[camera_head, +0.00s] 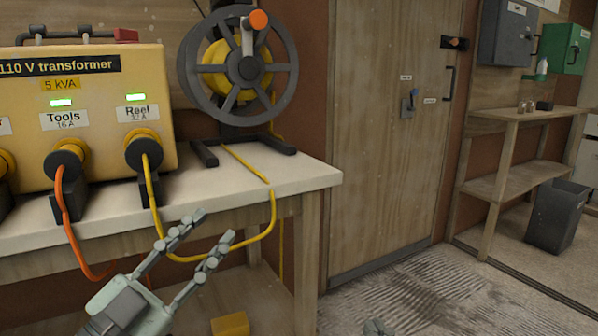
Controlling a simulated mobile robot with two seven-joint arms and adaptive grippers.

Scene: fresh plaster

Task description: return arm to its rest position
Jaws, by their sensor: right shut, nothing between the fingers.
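My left gripper (214,227) reaches in from the lower left, in front of the workbench's front edge. Its two grey-green fingers are spread apart, and I see nothing held between them. The yellow cable (268,232) hangs in a loop close to the fingers; I cannot tell whether they touch. My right gripper (378,327) shows only as a small grey-green tip at the bottom edge, over the floor. It is shut and empty, and the rest of that arm is out of view.
A yellow transformer (90,100) with orange and yellow cables plugged in stands on the workbench (310,176), beside a cable reel (240,66). A yellow block (230,324) lies below. A wooden door (385,130), shelf (520,175) and grey bin (556,215) stand right. Floor before the door is clear.

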